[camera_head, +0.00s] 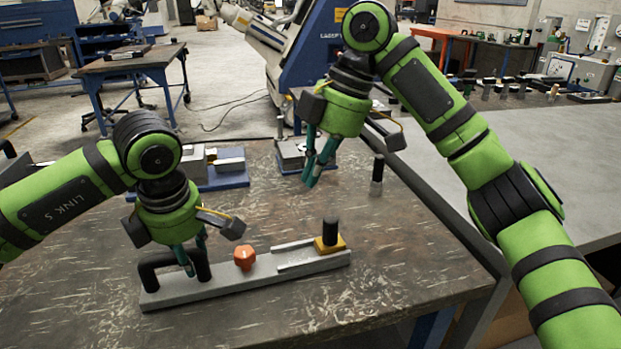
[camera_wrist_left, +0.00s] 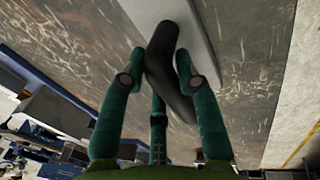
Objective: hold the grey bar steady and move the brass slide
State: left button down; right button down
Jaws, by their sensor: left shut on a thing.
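The grey bar (camera_head: 200,291) lies on the worktable, with a black arched handle (camera_head: 149,275) at its left end. An orange knob (camera_head: 245,259) stands near its middle. The brass slide (camera_head: 336,248), with an upright black peg (camera_head: 330,230), sits at the bar's right end. My left gripper (camera_head: 196,268) is shut on the black handle; the left wrist view shows its fingers (camera_wrist_left: 163,82) on either side of the handle (camera_wrist_left: 171,60). My right gripper (camera_head: 309,183) hangs in the air above and behind the slide, touching nothing; its finger gap is unclear.
Behind the bar are a blue-based metal fixture (camera_head: 222,171) and another metal block (camera_head: 291,153). A dark upright post (camera_head: 377,175) stands to the right of my right gripper. The worktable (camera_head: 400,265) is bare right of the bar. A grey bench (camera_head: 535,160) adjoins on the right.

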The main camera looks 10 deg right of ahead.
pick_arm(q)
jog(key=c, duration=0.8)
grip_release()
jog(key=shift+d, duration=0.1)
jog(key=shift+c, duration=0.2)
